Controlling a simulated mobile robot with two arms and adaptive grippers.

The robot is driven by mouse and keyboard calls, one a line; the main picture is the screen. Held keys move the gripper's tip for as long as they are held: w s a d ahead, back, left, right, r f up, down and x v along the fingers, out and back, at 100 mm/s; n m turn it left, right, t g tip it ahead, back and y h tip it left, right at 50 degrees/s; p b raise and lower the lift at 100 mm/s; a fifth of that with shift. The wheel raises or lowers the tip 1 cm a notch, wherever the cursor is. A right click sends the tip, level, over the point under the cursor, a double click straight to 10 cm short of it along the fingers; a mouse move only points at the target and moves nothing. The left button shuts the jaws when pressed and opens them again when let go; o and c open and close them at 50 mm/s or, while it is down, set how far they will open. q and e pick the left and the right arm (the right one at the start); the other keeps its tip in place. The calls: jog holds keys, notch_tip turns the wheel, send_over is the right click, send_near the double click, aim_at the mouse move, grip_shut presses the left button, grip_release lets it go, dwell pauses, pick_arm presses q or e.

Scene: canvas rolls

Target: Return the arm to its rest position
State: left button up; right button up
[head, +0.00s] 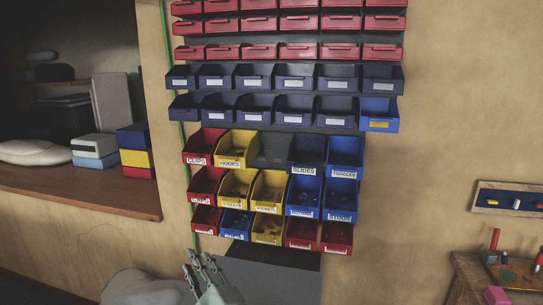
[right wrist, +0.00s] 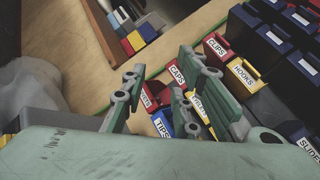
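My right gripper (head: 199,266) is at the bottom of the head view, in front of the lower left of the bin rack. Its fingers point up and stand apart. The right wrist view shows the same gripper (right wrist: 168,80) open, with nothing held between the fingers. Behind them are the labelled bins, including the red CLIPS bin (right wrist: 217,47), the yellow HOOKS bin (right wrist: 244,74) and the blue TIPS bin (right wrist: 162,124). My left gripper is not in view.
The wall rack has rows of red bins (head: 259,25) and dark blue bins (head: 255,75), with one gap (head: 271,150) beside HOOKS. A wooden counter (head: 80,190) is at left. A workbench (head: 468,270) stands at lower right. A pale lumpy shape (head: 145,287) is left of the gripper.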

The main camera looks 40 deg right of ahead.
jog(key=s+a+f+n+g+y, duration=0.35)
jog(key=s+f+n, duration=0.3)
jog(key=n, duration=0.25)
jog(key=s+a+f+n+g+y, duration=0.2)
jog(key=s+a+f+n+g, duration=0.3)
jog(key=s+n, duration=0.3)
jog(key=s+d+f+n+g+h, duration=0.2)
jog(key=s+d+f+n+g, duration=0.15)
jog(key=s, duration=0.45)
jog(key=s+d+f+n+g+h, duration=0.15)
jog(key=s+n, duration=0.25)
jog(key=s, duration=0.4)
jog(key=s+d+f+n+g+h, duration=0.2)
jog(key=s+d+f+n+g, duration=0.15)
jog(key=s, duration=0.45)
notch_tip(320, 180, down, 27)
jog(key=s+g, duration=0.1)
jog(key=s, duration=0.1)
jog(key=s+d+f+g, duration=0.1)
jog(key=s+d+f, duration=0.1)
jog(key=s+f, duration=1.4)
jog(key=shift+s+d+n, duration=0.3)
jog(key=shift+s, duration=0.1)
